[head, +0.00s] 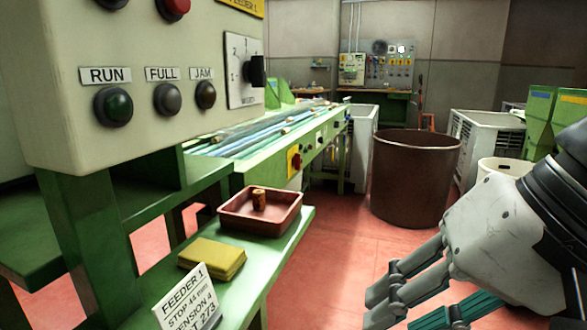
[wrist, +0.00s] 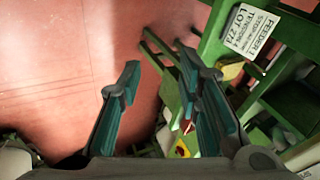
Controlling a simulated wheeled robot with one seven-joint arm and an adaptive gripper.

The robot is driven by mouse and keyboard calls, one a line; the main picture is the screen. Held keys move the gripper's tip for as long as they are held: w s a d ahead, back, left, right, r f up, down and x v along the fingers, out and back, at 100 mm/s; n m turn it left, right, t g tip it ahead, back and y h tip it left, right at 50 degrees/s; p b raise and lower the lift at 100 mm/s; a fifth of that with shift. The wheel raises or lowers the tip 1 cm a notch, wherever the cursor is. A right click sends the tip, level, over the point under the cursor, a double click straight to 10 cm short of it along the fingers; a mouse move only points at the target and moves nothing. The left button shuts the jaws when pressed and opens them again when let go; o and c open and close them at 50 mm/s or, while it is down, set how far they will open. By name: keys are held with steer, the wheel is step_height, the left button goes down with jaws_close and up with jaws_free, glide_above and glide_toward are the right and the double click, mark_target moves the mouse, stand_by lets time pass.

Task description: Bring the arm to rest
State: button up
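My gripper (head: 425,305) is at the lower right in the head view, over the red floor and to the right of the green shelf. In the wrist view my gripper (wrist: 160,90) has its two fingers spread apart with nothing between them. In the head view a cork stopper (head: 259,200) stands in a brown tray (head: 235,222) on the green shelf (head: 262,262). The gripper is apart from the tray and the stopper.
A yellow cloth or pad (head: 212,258) and a white card (head: 188,298) sit at the shelf's front. The grey control panel (head: 140,60) stands above left. A large brown bin (head: 413,180) stands on the open red floor (head: 330,255). White crates (head: 485,140) are at right.

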steer(key=s+d+f+n+g+h, duration=0.2)
steer(key=s+d+f+g+h, duration=0.25)
steer(key=s+d+f, duration=0.55)
step_height(320, 180, up, 33)
steer(key=a+t+p, duration=0.1)
steer(key=t+p, duration=0.4)
steer(key=p, duration=2.6)
steer(key=shift+w+f+n, duration=0.2)
steer(key=shift+w+n, duration=0.1)
steer(key=shift+w, duration=0.05)
